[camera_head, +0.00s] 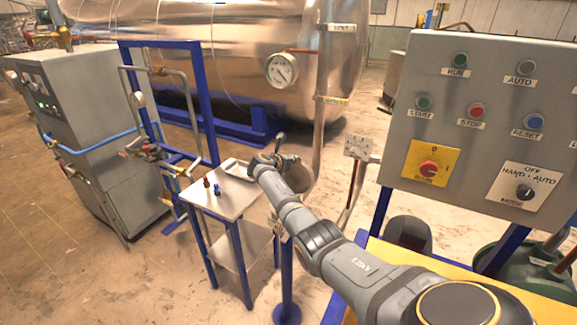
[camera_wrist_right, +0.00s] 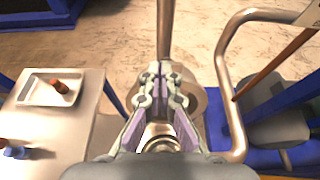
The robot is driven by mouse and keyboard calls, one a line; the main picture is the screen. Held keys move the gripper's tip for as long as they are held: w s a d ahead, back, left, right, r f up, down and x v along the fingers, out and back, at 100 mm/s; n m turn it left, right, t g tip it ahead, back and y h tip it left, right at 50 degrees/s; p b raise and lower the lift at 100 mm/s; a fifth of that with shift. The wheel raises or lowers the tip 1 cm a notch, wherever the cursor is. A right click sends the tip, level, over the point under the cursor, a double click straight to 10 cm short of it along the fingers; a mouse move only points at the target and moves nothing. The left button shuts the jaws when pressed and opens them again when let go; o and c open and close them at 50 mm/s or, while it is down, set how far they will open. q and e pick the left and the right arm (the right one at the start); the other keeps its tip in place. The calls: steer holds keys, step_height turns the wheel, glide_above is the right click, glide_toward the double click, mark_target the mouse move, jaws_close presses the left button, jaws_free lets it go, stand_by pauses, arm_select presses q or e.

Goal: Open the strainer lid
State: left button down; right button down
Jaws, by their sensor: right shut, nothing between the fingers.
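My right gripper (camera_head: 281,150) is at the pipework beside the small steel table in the head view. In the right wrist view its fingers (camera_wrist_right: 160,73) are together with nothing between them. A round metal body (camera_head: 300,178), apparently the strainer, sits close behind the gripper and is partly covered by it. In the right wrist view a round tan metal shape (camera_wrist_right: 198,100) shows behind and to the right of the fingers. The lid's edge and fastening are mostly hidden, and I cannot tell whether it is open or whether the gripper touches it. My left gripper is not seen.
The steel table (camera_head: 222,198) holds small red and blue parts (camera_head: 213,188) and a shallow tray (camera_wrist_right: 40,92). A control panel (camera_head: 480,125) stands at the right. A vertical pipe (camera_head: 322,110) with a gauge (camera_head: 282,70) runs down by the vessel. A bent pipe (camera_wrist_right: 224,75) flanks the gripper.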

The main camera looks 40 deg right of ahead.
steer(key=shift+w+d, duration=0.25)
steer(key=shift+d, duration=0.35)
